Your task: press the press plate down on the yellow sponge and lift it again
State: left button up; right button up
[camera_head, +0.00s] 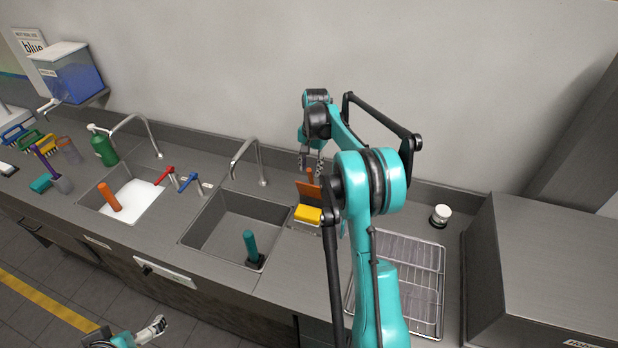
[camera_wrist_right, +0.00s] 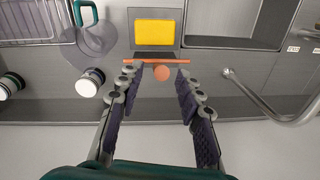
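The yellow sponge (camera_head: 308,214) lies on the counter right of the middle sink; it also shows in the right wrist view (camera_wrist_right: 155,33). The orange press plate (camera_head: 307,191) stands raised just behind the sponge, apart from its top. In the right wrist view the plate (camera_wrist_right: 140,61) shows edge-on, with its round orange handle end (camera_wrist_right: 162,74) in front. My right gripper (camera_head: 313,163) is above the plate; in its wrist view the fingers (camera_wrist_right: 156,75) are spread on either side of the handle, with gaps. My left gripper (camera_head: 157,324) is low at the front, away from the plate.
A wire rack (camera_head: 420,265) lies right of the sponge, partly behind my right arm. The middle sink (camera_head: 225,215) holds a teal-handled tool (camera_head: 250,246). A faucet (camera_head: 250,160) stands behind that sink. A clear jug (camera_wrist_right: 95,38) and white-topped jars (camera_wrist_right: 90,82) stand near the plate.

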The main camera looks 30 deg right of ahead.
aim_at(312, 183)
notch_tip(312, 183, down, 7)
jog(key=shift+w+a, duration=0.2)
grip_shut()
dwell(0.3)
